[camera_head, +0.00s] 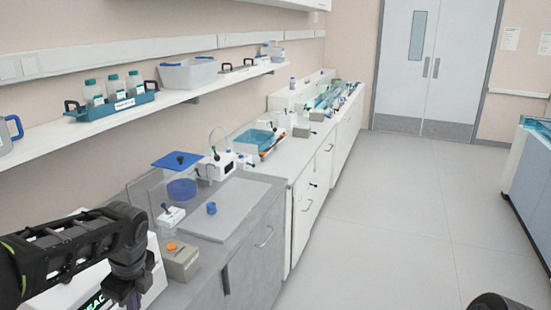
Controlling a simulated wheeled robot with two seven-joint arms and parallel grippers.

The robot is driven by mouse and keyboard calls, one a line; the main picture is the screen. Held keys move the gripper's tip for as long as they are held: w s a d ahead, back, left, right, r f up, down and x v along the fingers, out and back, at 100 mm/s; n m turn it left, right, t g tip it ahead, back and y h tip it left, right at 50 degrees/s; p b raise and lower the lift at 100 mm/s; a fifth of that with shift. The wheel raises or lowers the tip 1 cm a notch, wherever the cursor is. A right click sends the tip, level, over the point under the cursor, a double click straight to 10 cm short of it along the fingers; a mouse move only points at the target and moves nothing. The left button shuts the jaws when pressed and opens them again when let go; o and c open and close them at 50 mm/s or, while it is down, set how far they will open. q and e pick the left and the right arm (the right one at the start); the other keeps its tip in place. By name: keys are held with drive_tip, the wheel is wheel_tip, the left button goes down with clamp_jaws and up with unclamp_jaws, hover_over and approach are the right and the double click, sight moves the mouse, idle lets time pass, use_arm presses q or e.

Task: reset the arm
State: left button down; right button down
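My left arm reaches in from the left in the head view, bent downward at the wrist. My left gripper (126,292) hangs in front of a white device with dark lettering (152,262) at the near end of the counter. Its fingers are dark and too small to tell open from shut, and I see nothing held in them. Of my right arm only a dark rounded part shows at the bottom right edge, over the floor. My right gripper is out of view.
A shelf (45,147) above carries a teal bottle rack (110,105). The floor (400,220) at right is clear.

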use_arm(q)
drive_tip(key=w+d+f+n+t+h, duration=0.3)
drive_tip(key=w+d+f+n, duration=0.25)
drive_tip(key=d+n, duration=0.2)
drive_tip(key=d+f+n+h, duration=0.2)
drive_tip(key=d+f+n, duration=0.4)
drive_tip(key=d+f, duration=0.35)
drive_tip(key=s+d+f+n+h, duration=0.1)
drive_tip(key=s+d+f+n, duration=0.2)
drive_tip(key=f, duration=0.3)
drive_tip(key=s+d+f+n, duration=0.3)
drive_tip(key=s+f, duration=0.1)
drive_tip(key=f, duration=0.1)
drive_tip(key=s+d+f+n+g, duration=0.1)
drive_tip(key=s+d+f, duration=0.1)
drive_tip(key=s+f, duration=0.3)
drive_tip(key=s+d+f+n+g, duration=0.1)
drive_tip(key=s+f, duration=0.4)
drive_tip(key=s, duration=0.8)
drive_tip(key=shift+s+d+f+g+h, duration=0.15)
drive_tip(key=shift+d+f+g+h, duration=0.25)
drive_tip(key=shift+d+g, duration=0.55)
